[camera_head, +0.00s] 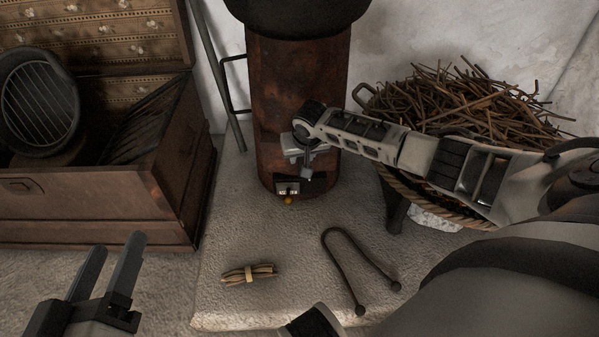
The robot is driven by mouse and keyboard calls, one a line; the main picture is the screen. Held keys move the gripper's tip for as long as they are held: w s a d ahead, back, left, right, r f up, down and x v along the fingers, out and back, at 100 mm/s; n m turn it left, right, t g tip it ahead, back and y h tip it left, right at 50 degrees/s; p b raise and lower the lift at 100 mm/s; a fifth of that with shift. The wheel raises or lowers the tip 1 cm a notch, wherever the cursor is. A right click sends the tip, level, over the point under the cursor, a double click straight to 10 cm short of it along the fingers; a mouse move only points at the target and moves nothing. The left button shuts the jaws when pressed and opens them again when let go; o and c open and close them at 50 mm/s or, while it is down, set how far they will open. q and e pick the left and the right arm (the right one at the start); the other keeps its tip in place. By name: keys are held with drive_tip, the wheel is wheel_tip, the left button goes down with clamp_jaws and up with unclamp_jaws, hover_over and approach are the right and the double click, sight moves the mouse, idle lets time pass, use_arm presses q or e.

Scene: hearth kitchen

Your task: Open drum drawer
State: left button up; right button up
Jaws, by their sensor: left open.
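The rusty drum (268,90) stands upright at the back centre. At its foot is a small dark drawer (288,187) with a light plate on its front and a small orange-yellow knob (289,201) below. I cannot tell whether the drawer sits flush or stands out a little. My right gripper (306,172) points down in front of the drum, just above and to the right of the drawer. Its fingers are small and partly hidden, so contact and opening are unclear. My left gripper (112,262) is open and empty at the lower left, well away from the drum.
A wooden chest (90,200) stands open at the left. A basket of twigs (465,105) is at the right, behind my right arm. A tied stick bundle (249,273) and dark tongs (343,262) lie on the pale slab before the drum.

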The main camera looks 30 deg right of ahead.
sight(301, 161)
drive_tip(key=b+x, duration=0.3)
drive_tip(key=x, duration=0.3)
drive_tip(key=shift+w+f, duration=0.1)
drive_tip(key=shift+f, duration=0.1)
drive_tip(key=shift+w+f+b, duration=0.15)
drive_tip(key=shift+f+b, duration=0.05)
drive_tip(key=shift+b, duration=0.2)
use_arm(q)
wheel_tip(301, 161, up, 8)
drive_tip(key=w+m+t+h, duration=0.1)
drive_tip(key=m+t+h, duration=0.2)
drive_tip(key=m, duration=0.3)
drive_tip(key=shift+w+a+t+h, duration=0.3)
drive_tip(key=shift+w+a+t, duration=0.1)
drive_tip(key=shift+t, duration=0.4)
use_arm(e)
clamp_jaws()
